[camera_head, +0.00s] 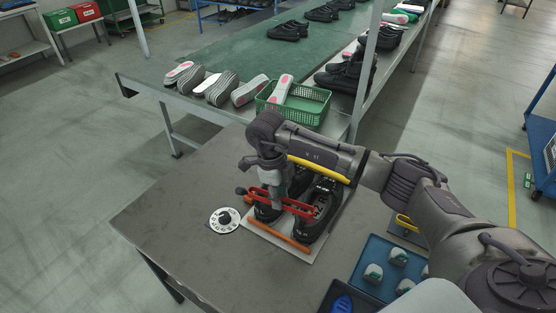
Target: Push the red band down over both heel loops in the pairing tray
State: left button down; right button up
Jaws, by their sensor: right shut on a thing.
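The pairing tray (303,249) lies on the grey table, a pale board with an orange bar (278,236) along its front. A pair of black shoes (316,219) stands on it, partly hidden by my right arm. The red band (296,207) lies across the near ends of the shoes, at the height of their tops. My right gripper (276,203) points down and is shut on the band near its left part. The heel loops are too small and too covered to make out, so I cannot tell whether the band is around them. My left gripper is not in view.
A white dial (224,220) lies left of the tray. A blue tray (381,263) with several pale pieces is at the right front. Behind the table, a green basket (313,104) and several soles stand on the line. The table's left side is clear.

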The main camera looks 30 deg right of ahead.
jog(key=shift+w+d+r+m, duration=0.25)
jog(key=shift+w+r+m, duration=0.1)
jog(key=shift+w+m, duration=0.3)
jog(key=shift+s+f+m+b, duration=0.1)
jog(key=shift+f+m+b, duration=0.15)
jog(key=shift+f+b, duration=1.45)
jog(key=shift+f, duration=0.6)
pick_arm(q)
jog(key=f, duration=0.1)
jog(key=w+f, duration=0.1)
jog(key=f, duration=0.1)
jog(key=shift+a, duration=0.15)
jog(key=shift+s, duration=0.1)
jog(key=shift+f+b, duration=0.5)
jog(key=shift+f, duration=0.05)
pick_arm(e)
jog(key=shift+f, duration=0.65)
